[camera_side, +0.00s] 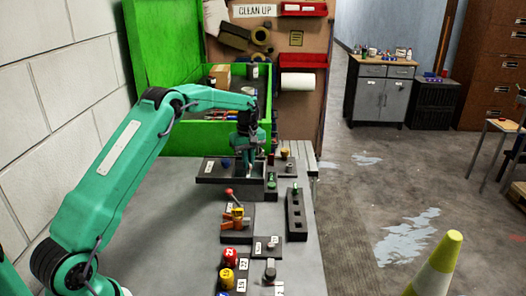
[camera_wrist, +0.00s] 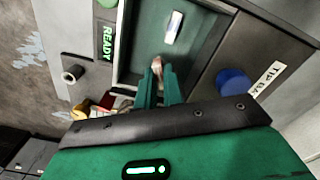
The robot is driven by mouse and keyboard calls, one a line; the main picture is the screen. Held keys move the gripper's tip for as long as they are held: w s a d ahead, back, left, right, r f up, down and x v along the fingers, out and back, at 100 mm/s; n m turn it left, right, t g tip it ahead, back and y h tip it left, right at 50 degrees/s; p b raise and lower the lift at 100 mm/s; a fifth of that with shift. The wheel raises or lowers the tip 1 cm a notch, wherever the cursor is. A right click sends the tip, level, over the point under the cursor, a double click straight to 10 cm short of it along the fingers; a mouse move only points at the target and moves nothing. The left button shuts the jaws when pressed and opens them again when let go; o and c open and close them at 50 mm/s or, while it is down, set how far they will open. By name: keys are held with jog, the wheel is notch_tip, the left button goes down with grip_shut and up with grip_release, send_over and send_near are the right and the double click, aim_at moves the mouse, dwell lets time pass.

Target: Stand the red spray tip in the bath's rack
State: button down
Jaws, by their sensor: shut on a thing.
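The tip bath (camera_side: 215,180) is a dark open tray at the table's far end in the side view. Its dark green inside (camera_wrist: 145,35) fills the top middle of the wrist view. My gripper (camera_side: 250,165) reaches down over the bath. In the wrist view my gripper (camera_wrist: 158,75) is shut on a small reddish-brown piece (camera_wrist: 157,64), mostly hidden by the fingers; I cannot tell for sure that it is the red spray tip. A pale, short piece (camera_wrist: 174,28) shows in the bath beyond the fingertips, apart from them. I cannot make out the rack's slots.
A blue knob (camera_wrist: 233,82) stands on the bath's edge beside a label. A green button with a READY label (camera_wrist: 107,42) is on the other side. A red-balled lever (camera_side: 229,191) and a dark slotted block (camera_side: 296,215) stand nearer. A green bin is behind.

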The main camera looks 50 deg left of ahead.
jog(key=shift+f, duration=1.15)
dwell(0.4)
jog(key=c, duration=1.5)
grip_release()
jog(key=shift+o, duration=0.7)
jog(key=shift+o, duration=1.2)
jog(key=shift+r, duration=0.15)
jog(key=shift+r, duration=3.35)
jog(key=shift+r, duration=0.1)
